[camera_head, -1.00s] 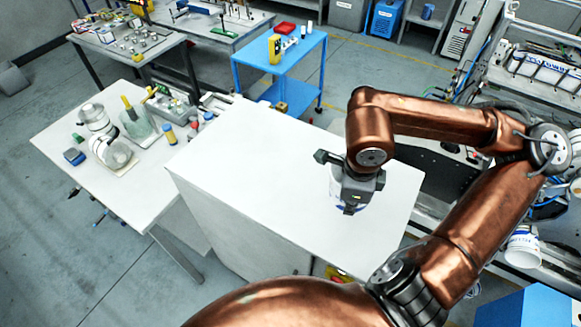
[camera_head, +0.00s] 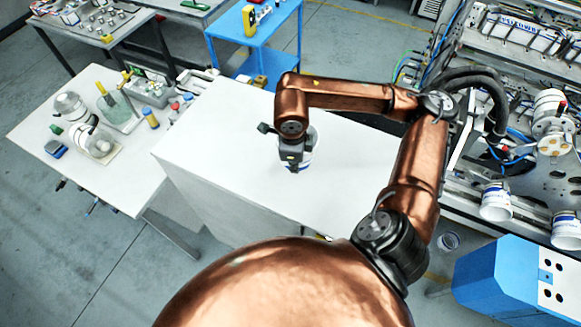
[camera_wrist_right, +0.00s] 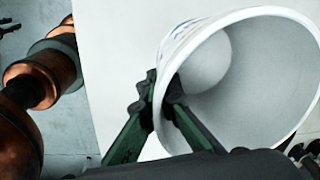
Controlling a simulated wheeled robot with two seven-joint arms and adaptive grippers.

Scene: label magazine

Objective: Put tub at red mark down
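A white tub (camera_head: 308,145) with some blue print is at my right gripper (camera_head: 293,162), over the white worktop in the head view. In the right wrist view the tub (camera_wrist_right: 255,75) is tilted, with its round open mouth facing the camera. My right gripper (camera_wrist_right: 162,90) is shut on the tub's wall near the rim, one finger inside and one outside. Whether the tub touches the worktop I cannot tell. No red mark shows on the visible worktop. My left gripper is not in view.
The white worktop (camera_head: 230,130) is otherwise bare. A white table (camera_head: 115,185) with glassware and small bottles stands to its left. A blue cart (camera_head: 270,35) is behind. At right, a machine holds several white tubs (camera_head: 495,200), near a blue box (camera_head: 485,275).

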